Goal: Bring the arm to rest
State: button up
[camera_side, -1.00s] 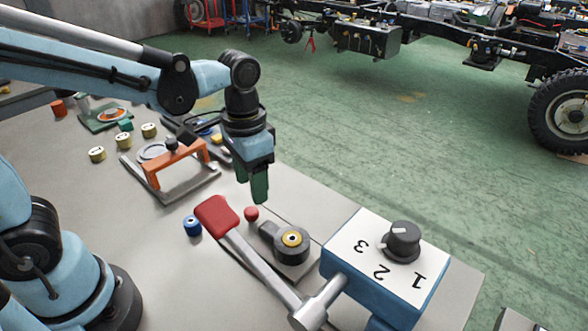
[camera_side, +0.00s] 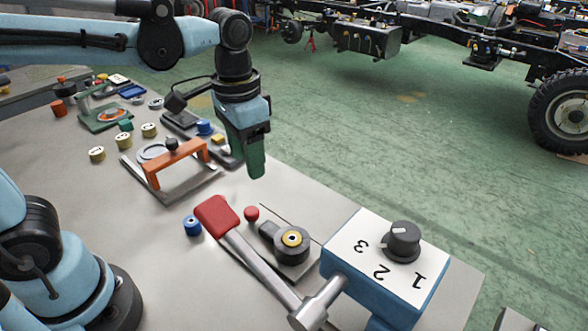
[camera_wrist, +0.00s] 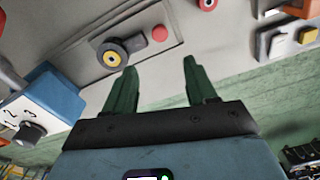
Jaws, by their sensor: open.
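My gripper (camera_side: 254,165) hangs above the grey workbench (camera_side: 60,199), fingers pointing down, over the strip behind the red ball-shaped knob (camera_side: 251,213). In the wrist view its two green fingers (camera_wrist: 157,82) stand apart with nothing between them. It touches nothing that I can see. Below it lie a black rotary part with a brass centre (camera_side: 291,238) and a red-handled lever (camera_side: 217,215). The lever joins a blue and white box with a dial (camera_side: 402,240) marked 1, 2 and 3.
An orange-handled clamp frame (camera_side: 172,160) stands left of my gripper. Green floor is clear at right, with a truck chassis (camera_side: 480,40) behind.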

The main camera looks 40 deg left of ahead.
jog(key=s+a+f+n+t, duration=0.2)
jog(key=a+t, duration=0.3)
jog(key=t, duration=0.1)
jog(key=shift+s+a+f+n+t, duration=0.15)
jog(key=shift+a+f+n+t, duration=0.1)
jog(key=shift+a+n+t, duration=0.15)
dwell(1.3)
